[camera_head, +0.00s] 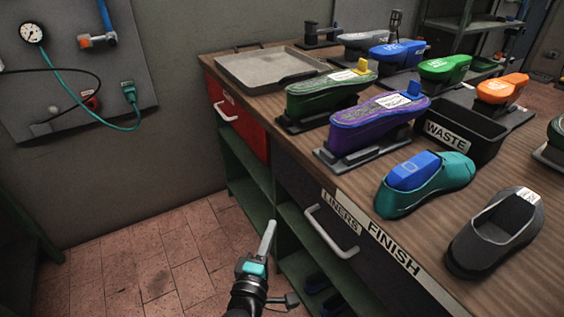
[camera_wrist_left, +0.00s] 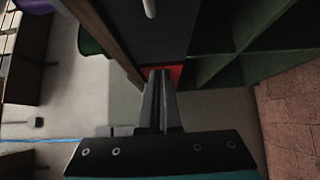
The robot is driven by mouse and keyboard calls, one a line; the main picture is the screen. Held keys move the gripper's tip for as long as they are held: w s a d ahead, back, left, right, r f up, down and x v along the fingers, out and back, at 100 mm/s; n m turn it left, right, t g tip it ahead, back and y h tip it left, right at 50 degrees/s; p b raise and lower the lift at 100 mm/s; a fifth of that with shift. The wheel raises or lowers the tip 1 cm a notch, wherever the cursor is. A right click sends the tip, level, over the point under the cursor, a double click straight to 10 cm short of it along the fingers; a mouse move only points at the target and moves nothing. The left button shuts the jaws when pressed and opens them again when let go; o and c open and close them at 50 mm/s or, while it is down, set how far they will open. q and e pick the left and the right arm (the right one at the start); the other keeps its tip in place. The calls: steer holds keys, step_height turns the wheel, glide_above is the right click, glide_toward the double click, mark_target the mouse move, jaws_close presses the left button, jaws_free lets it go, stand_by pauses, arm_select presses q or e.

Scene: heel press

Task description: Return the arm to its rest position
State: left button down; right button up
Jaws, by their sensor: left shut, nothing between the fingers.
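My left gripper (camera_head: 267,240) is low at the bottom middle of the head view, in front of the workbench's open green shelves and left of the LINERS drawer handle. Its fingers are shut and empty, pointing up in the picture. In the left wrist view the closed fingers (camera_wrist_left: 159,100) show in the middle, with a dark panel and green shelving beyond them. No contact with the bench shows. My right gripper is not in view.
On the wooden bench (camera_head: 355,185) stand a purple shoe form (camera_head: 365,135), a green one (camera_head: 318,97), a teal shoe (camera_head: 450,180), a grey shoe (camera_head: 500,230) and a WASTE bin (camera_head: 455,135). A drawer handle (camera_head: 330,232) juts out near my gripper. Tiled floor (camera_head: 140,260) at left is clear.

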arm_select(q)
steer(key=shift+f, duration=0.1)
steer(key=s+a+f+m+g, duration=0.25)
steer(key=s+f, duration=0.25)
steer(key=f, duration=0.3)
steer(key=s+a+f+m+g+y, duration=0.1)
steer(key=s+a+f+m+g, duration=0.2)
steer(key=f, duration=0.5)
steer(key=s+a+f+m+g, duration=0.1)
steer(key=s+f+m+g, duration=0.2)
steer(key=s+f+m, duration=0.45)
steer(key=s+a+f+m+g+y, duration=0.1)
steer(key=s+a+f+g, duration=0.1)
steer(key=s, duration=0.5)
steer(key=s+a+f+m+g+y, duration=0.1)
steer(key=s+a+f+m+g, duration=0.1)
steer(key=s+a+f, duration=0.3)
steer(key=s+a+f+m+g+y, duration=0.1)
steer(key=s+a+f+m+g, duration=0.1)
steer(key=s, duration=0.6)
step_height(320, 180, down, 4)
steer(key=shift+s+a+r+g+p, duration=0.1)
steer(key=shift+s+a+g+p, duration=0.3)
steer(key=shift+a, duration=0.85)
steer(key=shift+w, duration=0.25)
